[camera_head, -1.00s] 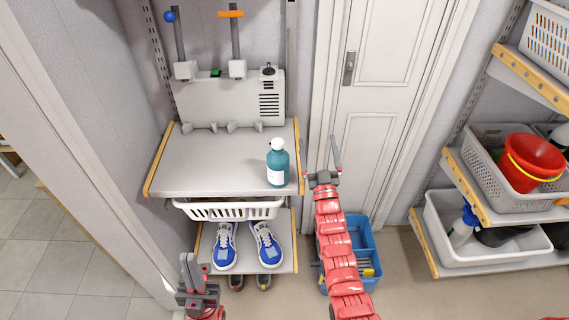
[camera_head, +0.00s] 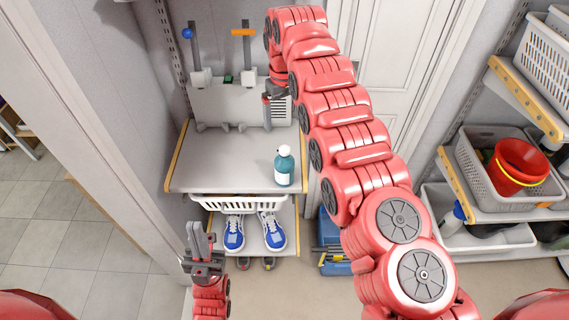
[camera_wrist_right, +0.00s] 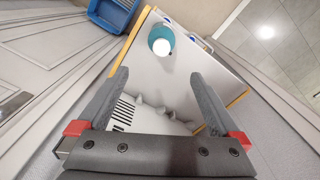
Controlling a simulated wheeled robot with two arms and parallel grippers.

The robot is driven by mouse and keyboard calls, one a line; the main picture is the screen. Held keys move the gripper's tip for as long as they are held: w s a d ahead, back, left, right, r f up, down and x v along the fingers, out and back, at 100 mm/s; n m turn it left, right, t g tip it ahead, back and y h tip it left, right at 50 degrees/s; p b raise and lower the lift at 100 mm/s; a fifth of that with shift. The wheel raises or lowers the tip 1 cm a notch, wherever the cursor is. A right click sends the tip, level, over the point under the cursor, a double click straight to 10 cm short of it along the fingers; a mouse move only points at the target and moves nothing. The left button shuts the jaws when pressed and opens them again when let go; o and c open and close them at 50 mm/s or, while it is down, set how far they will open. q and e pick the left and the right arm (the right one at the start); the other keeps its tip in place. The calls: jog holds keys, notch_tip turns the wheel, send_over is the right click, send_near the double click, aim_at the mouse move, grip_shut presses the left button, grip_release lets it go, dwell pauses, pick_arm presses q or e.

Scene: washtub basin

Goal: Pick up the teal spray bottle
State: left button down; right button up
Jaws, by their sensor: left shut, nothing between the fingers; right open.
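The teal spray bottle (camera_head: 284,166) with a white top and white label stands upright near the right front of the upper shelf (camera_head: 215,178). It also shows from above in the right wrist view (camera_wrist_right: 161,41), beyond the fingertips and apart from them. My right gripper (camera_head: 267,112) is above the back of the shelf, up and left of the bottle in the head view. In the right wrist view it is open and empty (camera_wrist_right: 158,84). My left gripper (camera_head: 197,237) is shut and empty, low in front of the shelf, left of the shoes.
A white basket (camera_head: 238,202) and blue shoes (camera_head: 233,233) are below. A blue crate (camera_head: 333,245) is on the floor. Shelves at right hold a grey basket (camera_head: 478,185) and a red bucket (camera_head: 516,167). The shelf around the bottle is clear.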

aim_at(284, 149)
jog(key=f+b, duration=0.5)
jog(key=f, duration=0.1)
jog(key=f+b, duration=0.3)
jog(key=shift+s+d+f+b, duration=0.15)
jog(key=shift+s+f+b, duration=0.1)
jog(key=shift+b, duration=0.1)
jog(key=shift+f+p, duration=0.3)
jog(key=shift+f, duration=0.85)
jog(key=shift+f+p, duration=0.45)
jog(key=shift+p, duration=0.15)
notch_tip(284, 149, down, 4)
jog(key=shift+r+p, duration=0.1)
jog(key=shift+p, duration=0.75)
jog(key=shift+f, duration=0.25)
grip_shut()
